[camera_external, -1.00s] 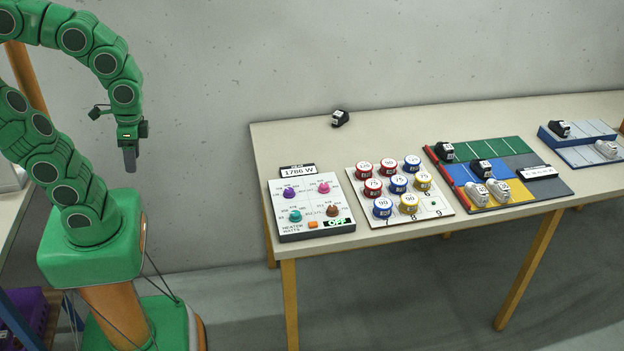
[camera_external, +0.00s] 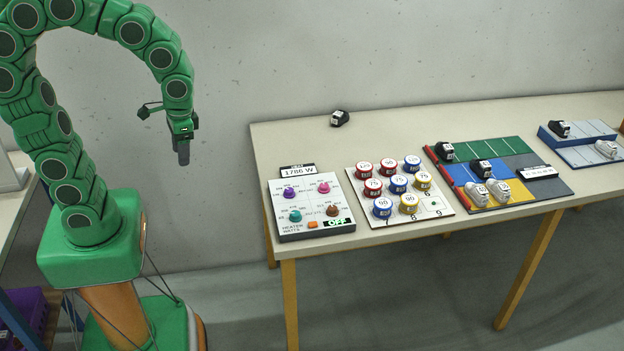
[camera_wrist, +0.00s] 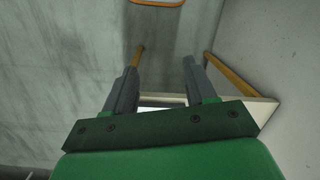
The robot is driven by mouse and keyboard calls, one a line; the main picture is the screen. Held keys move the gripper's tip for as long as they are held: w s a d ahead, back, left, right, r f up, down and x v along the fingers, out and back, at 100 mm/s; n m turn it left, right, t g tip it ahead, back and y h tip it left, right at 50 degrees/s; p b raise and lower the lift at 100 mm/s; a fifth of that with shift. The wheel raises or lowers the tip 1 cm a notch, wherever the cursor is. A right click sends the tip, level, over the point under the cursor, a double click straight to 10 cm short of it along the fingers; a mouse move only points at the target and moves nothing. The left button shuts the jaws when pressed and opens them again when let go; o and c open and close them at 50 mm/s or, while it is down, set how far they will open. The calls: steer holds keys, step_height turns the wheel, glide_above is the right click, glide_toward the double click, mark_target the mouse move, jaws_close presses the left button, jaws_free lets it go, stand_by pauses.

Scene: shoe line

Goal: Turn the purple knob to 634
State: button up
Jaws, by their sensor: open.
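The purple knob (camera_external: 290,193) sits at the upper left of a white heater panel (camera_external: 286,229) on the table's left end. Small printed numbers ring the knob; its exact setting is too small to read. A display (camera_external: 298,172) at the panel's back edge reads 1786 W. My gripper (camera_external: 183,155) hangs in the air left of the table, pointing down, well apart from the knob. In the wrist view my gripper (camera_wrist: 160,85) is open and empty, its two grey fingers apart. The knob does not show in the wrist view.
The panel also has a pink knob (camera_external: 323,187), a teal knob (camera_external: 295,215), a brown knob (camera_external: 332,210), an orange button (camera_external: 312,224) and a green OFF sign (camera_external: 336,222). A board of round tins (camera_external: 459,207) stands right of it.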

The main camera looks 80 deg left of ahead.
steer(key=w+a+f+n, duration=0.1)
steer(key=w+f+n, duration=0.3)
steer(key=w, duration=1.2)
steer(key=n+t, duration=0.2)
steer(key=n, duration=0.1)
glide_toward(289, 190)
steer(key=shift+w+a+f, duration=0.1)
steer(key=shift+w+a, duration=0.05)
steer(key=shift+a, duration=0.05)
steer(key=shift+f, duration=3.95)
steer(key=shift+c, duration=0.2)
jaws_close()
